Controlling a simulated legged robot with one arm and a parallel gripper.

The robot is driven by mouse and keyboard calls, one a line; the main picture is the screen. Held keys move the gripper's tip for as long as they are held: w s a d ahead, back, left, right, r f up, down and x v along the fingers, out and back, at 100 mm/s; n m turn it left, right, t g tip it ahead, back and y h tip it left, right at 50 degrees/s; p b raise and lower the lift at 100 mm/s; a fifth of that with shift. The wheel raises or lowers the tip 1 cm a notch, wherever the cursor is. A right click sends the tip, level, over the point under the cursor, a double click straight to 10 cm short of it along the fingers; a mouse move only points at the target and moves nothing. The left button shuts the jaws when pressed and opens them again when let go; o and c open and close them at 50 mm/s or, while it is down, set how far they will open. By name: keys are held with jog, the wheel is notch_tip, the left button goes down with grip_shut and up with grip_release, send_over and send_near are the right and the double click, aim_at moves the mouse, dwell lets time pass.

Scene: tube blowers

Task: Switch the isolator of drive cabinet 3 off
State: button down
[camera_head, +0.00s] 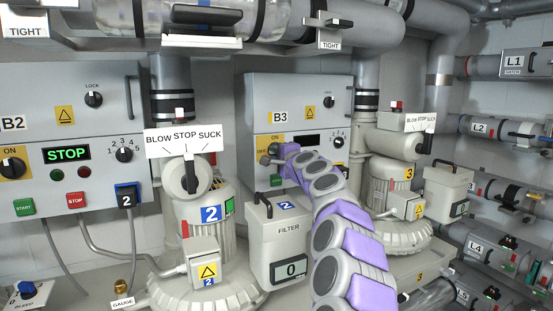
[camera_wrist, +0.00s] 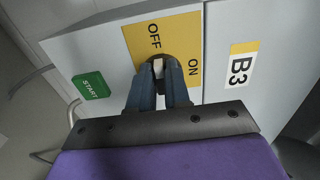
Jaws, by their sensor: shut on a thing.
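Drive cabinet 3, labelled B3 (camera_head: 300,88), stands right of centre in the head view. Its isolator sits on a yellow ON/OFF plate (camera_head: 264,141), partly covered by my gripper (camera_head: 272,159). In the wrist view, the yellow plate (camera_wrist: 143,40) shows OFF at the upper left and ON at the lower right. There my gripper (camera_wrist: 160,82) is shut on the isolator handle, in front of the dark round knob base. A pale sliver of the handle shows between the fingertips. The fingers hide most of it, so I cannot tell which way it points.
A green START button (camera_wrist: 91,86) is left of the fingers in the wrist view. Cabinet B2 (camera_head: 60,90) has a similar isolator (camera_head: 12,166). A blower with a BLOW STOP SUCK sign (camera_head: 185,140) and a filter box (camera_head: 280,238) stand close to my arm.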

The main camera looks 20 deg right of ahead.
jog(key=shift+w+f, duration=0.1)
jog(key=shift+f, duration=0.35)
jog(key=c, duration=1.4)
grip_release()
jog(key=shift+o, duration=1.4)
jog(key=shift+r, duration=0.15)
jog(key=shift+o, duration=0.2)
jog(key=shift+a+r, duration=0.1)
jog(key=shift+s+r, duration=0.1)
jog(key=shift+s, duration=0.1)
jog(key=s+b, duration=0.1)
jog(key=s, duration=1.6)
jog(key=shift+d, duration=0.4)
